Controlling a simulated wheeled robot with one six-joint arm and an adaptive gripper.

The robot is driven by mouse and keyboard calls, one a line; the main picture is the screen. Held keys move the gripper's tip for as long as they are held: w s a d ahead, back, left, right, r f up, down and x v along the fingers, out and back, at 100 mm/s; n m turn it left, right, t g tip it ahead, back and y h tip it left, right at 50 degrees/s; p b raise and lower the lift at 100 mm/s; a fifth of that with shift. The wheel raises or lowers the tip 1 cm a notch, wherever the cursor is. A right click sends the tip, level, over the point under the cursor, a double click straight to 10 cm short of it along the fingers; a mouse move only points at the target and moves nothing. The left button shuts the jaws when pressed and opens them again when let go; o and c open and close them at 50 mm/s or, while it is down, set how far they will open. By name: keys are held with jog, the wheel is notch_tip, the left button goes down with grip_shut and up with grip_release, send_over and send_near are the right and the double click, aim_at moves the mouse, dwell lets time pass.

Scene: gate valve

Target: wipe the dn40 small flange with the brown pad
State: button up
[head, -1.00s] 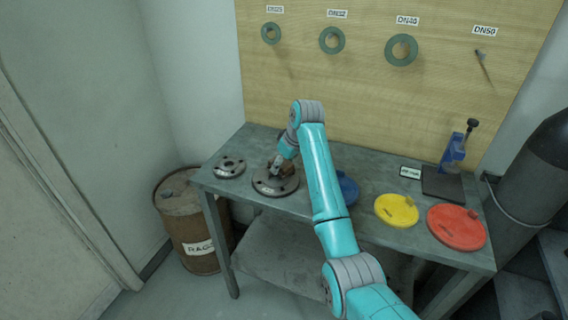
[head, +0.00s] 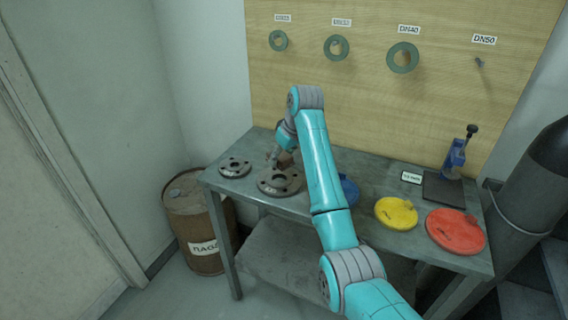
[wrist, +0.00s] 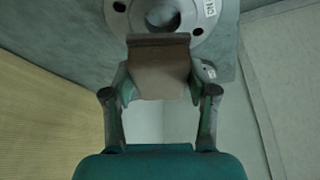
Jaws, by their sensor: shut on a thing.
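Two grey round flanges lie on the bench: a smaller one (head: 235,167) at the left end and a larger one (head: 280,184) to its right, with a white label too small to read surely. I cannot read which is DN40. My gripper (wrist: 160,78) is shut on the brown pad (wrist: 160,70), which spans its fingers. In the head view my gripper (head: 280,158) is at the back side of the larger flange; its open bore shows, and contact cannot be told. The wrist view shows a labelled flange (wrist: 196,25) beyond the pad and another partly hidden one at right.
A blue clamp (head: 455,158) stands at back right. Gasket rings hang on the board (head: 400,110). A rusty barrel (head: 195,235) stands left.

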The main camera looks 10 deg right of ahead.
jog(key=shift+r, duration=1)
